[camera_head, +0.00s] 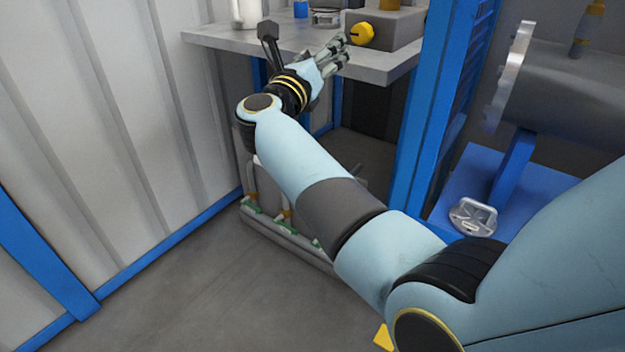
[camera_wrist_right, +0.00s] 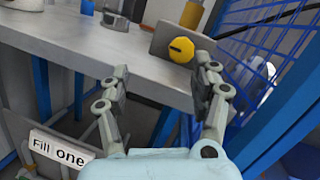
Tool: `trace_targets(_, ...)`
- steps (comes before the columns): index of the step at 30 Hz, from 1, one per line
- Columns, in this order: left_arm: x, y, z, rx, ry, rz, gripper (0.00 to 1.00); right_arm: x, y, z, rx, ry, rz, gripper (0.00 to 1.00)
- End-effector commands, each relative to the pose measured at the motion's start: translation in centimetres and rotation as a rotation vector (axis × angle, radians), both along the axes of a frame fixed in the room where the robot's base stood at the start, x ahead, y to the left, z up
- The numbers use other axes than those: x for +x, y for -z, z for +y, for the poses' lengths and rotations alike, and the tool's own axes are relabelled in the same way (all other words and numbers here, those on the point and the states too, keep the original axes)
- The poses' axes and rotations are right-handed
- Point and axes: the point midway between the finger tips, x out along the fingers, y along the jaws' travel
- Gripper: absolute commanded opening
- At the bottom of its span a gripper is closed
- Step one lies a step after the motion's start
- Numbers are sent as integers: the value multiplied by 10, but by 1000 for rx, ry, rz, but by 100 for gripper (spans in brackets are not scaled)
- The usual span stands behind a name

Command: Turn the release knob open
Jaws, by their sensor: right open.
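The release knob, a round yellow knob (camera_head: 361,35), sits on the front face of a grey box (camera_head: 396,29) on the worktop. It also shows in the right wrist view (camera_wrist_right: 181,49), ahead of my fingers and nearer the right one, with a dark slot across it. My right gripper (camera_head: 338,50) is at the front edge of the worktop, just left of the knob. In the right wrist view its two fingers (camera_wrist_right: 161,80) stand wide apart with nothing between them. The fingers appear apart from the knob. My left gripper is in neither view.
The grey worktop (camera_head: 225,38) carries a white cylinder (camera_head: 246,12) and a blue item (camera_head: 300,9). A blue post (camera_head: 418,120) stands close right of the box. A flanged grey shell (camera_head: 565,95) lies further right. A "Fill one" sign (camera_wrist_right: 60,149) hangs low left.

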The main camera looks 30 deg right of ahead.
Motion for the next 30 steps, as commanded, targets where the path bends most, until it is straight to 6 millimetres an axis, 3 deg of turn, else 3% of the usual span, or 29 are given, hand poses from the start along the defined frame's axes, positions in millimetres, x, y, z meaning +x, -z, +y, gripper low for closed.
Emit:
trace_targets(1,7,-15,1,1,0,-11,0,0,-1,5,-80,-31,85,64)
trace_targets(6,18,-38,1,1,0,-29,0,-1,35,25,-357,-145,378,64)
trace_targets(14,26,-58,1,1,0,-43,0,-14,85,46,-621,-271,658,64)
trace_targets(30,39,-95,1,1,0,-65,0,-73,184,75,-1049,-531,1092,64)
